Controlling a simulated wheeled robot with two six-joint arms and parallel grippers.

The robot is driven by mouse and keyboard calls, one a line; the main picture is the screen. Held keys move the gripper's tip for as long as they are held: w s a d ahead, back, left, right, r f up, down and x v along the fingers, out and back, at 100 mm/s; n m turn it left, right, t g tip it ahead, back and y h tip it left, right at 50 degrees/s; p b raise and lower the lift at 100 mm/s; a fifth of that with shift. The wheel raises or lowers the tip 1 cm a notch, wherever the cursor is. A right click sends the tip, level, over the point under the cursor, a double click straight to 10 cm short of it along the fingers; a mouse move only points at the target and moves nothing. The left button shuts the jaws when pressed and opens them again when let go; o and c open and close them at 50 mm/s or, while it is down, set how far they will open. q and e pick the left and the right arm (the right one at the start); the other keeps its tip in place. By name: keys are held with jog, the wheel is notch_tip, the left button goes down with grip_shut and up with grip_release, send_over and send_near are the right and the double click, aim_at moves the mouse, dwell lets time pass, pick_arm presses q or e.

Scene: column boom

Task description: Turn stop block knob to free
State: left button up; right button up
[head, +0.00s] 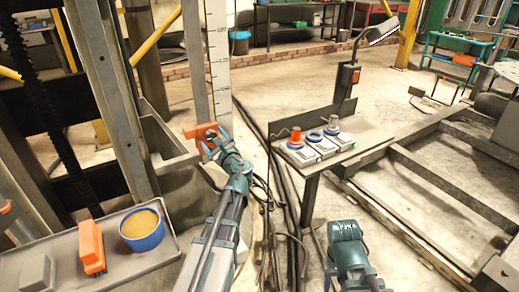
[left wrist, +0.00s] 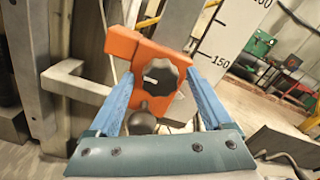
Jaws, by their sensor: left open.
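The orange stop block (head: 200,131) is mounted on the grey column beside the scale. In the left wrist view the block (left wrist: 130,47) carries a black lobed knob (left wrist: 160,78) with a white mark pointing left. My left gripper (head: 210,146) is open in front of the block. In the left wrist view its two blue fingers (left wrist: 158,86) stand on either side of the knob, with a visible gap to it. The word markings on the block cannot be read. Teal links of my right arm show at the lower right of the head view, but its fingers do not.
A small table (head: 368,134) with an orange knob (head: 296,134) and other controls stands right of the column. A tray (head: 120,268) at lower left holds an orange object (head: 90,246) and a blue tub (head: 141,241). Cables cross the floor between column and table.

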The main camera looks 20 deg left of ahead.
pick_arm(q)
jog(key=shift+m, duration=1.2)
jog(key=v, duration=1.4)
jog(key=s+d+r+n+g+h+p, duration=0.7)
jog(key=d+r+n+p, duration=0.5)
jog(key=p, duration=1.7)
jog(key=shift+s+d+n, duration=0.2)
jog(key=shift+s+n, duration=0.4)
jog(key=shift+n, duration=0.3)
jog(key=s+d+n+g+h+p, duration=0.4)
jog(key=s+d, duration=0.5)
jog(key=d, duration=0.4)
jog(key=shift+s+r+n+g+h+p, duration=0.25)
jog(key=shift+r+n+g+h+p, duration=0.15)
jog(key=shift+n+h+p, duration=0.4)
